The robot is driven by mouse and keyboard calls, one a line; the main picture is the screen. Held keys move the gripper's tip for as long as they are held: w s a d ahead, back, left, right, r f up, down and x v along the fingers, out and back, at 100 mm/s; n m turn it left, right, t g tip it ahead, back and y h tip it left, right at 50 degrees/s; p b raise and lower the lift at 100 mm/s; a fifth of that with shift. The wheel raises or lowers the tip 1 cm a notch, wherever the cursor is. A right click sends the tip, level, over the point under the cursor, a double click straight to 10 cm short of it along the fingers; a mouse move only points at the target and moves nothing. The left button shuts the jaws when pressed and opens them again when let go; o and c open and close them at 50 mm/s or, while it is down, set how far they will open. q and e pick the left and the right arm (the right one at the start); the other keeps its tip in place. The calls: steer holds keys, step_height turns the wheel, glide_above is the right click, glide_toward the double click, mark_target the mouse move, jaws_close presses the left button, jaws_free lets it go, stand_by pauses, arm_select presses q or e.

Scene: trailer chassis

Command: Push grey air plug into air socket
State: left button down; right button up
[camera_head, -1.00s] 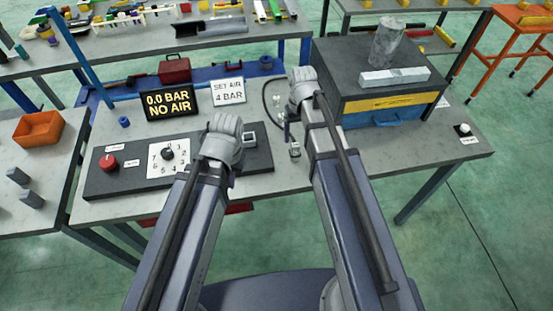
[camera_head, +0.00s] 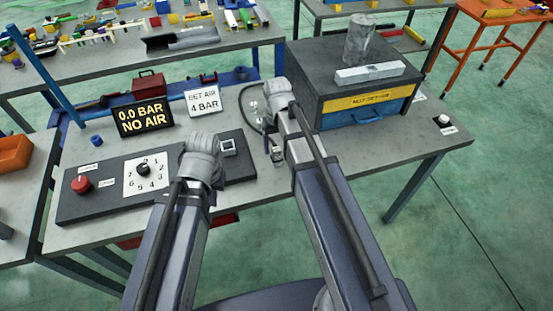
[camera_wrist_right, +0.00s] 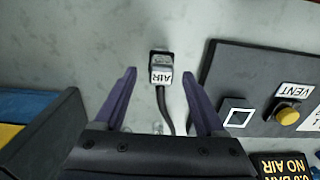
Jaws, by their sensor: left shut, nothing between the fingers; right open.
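The grey air plug (camera_wrist_right: 161,75) is a small block labelled AIR, with a dark hose running back from it. It lies at the dark air socket (camera_wrist_right: 160,56) on the tabletop. They look in line and close together; how deep the plug sits I cannot tell. In the head view the plug and socket show small (camera_head: 277,155), beside my right forearm. My right gripper (camera_wrist_right: 159,73) is open, its fingertips on either side of the plug, with visible gaps. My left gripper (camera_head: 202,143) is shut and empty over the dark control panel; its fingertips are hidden.
The control panel (camera_head: 107,203) has a red knob, a dial and a yellow VENT button (camera_wrist_right: 287,117). A display (camera_head: 143,117) reads 0.0 BAR NO AIR. A sign (camera_head: 202,101) reads SET AIR 4 BAR. A dark box with a blue drawer (camera_head: 368,111) stands right of my right arm.

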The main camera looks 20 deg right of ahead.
mark_target(277, 157)
step_height(277, 157, down, 4)
steer(key=b, duration=0.3)
steer(key=shift+a, duration=0.1)
steer(key=shift+r, duration=0.1)
jaws_close()
stand_by(0.3)
